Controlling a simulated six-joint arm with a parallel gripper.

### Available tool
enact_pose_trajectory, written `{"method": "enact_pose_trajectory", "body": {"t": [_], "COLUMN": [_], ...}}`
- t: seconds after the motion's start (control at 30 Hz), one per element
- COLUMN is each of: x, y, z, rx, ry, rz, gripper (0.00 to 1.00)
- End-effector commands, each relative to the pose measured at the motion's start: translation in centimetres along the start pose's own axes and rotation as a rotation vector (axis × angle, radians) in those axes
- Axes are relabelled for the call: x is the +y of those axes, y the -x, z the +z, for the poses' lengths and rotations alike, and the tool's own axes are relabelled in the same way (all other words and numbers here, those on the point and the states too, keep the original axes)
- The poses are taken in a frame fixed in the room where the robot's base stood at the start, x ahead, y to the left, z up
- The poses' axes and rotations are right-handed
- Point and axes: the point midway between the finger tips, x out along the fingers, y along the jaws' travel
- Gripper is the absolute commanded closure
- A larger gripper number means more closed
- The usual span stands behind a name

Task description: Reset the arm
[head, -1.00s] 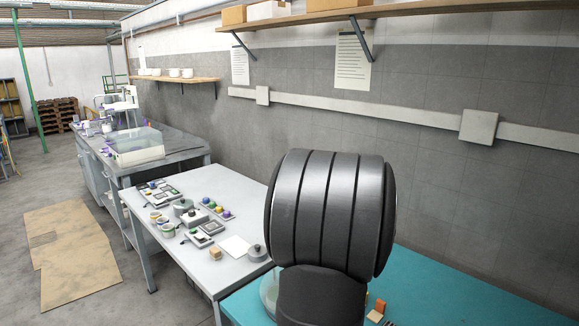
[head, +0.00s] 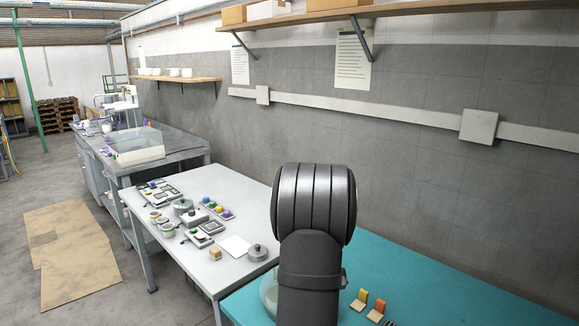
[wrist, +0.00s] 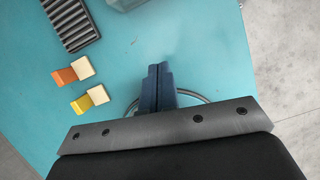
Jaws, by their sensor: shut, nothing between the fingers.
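My gripper (wrist: 158,88) shows in the wrist view with its dark blue fingers together and nothing between them. It is above the teal tabletop (wrist: 190,30). In the head view my own dark arm stands in front of the tables and hides part of the teal table (head: 420,270); the fingers are not visible there.
In the wrist view, an orange-tabbed block (wrist: 82,68), a yellow-tabbed block (wrist: 98,95) and a ribbed dark block (wrist: 70,22) lie at left. A ring-shaped rim (wrist: 205,97) shows partly behind the fingers. A white table (head: 235,190) with several small items stands left of the teal table.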

Motion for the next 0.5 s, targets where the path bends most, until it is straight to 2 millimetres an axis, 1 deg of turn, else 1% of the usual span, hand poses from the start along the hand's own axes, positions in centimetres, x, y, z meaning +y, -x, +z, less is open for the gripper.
{"method": "enact_pose_trajectory", "body": {"t": [0.03,0.1,0.23,0.5], "x": [0.0,0.0,0.0,0.9], "y": [-1.1,-1.9,-2.9,-4.8], "z": [0.3,1.5,3.9,8.9], "rx": [-0.003,0.000,0.002,0.001], "ry": [-0.001,-0.003,-0.004,-0.005], "rz": [-0.003,-0.001,-0.001,-0.001], "gripper": [1.00,1.00,1.00,1.00]}}
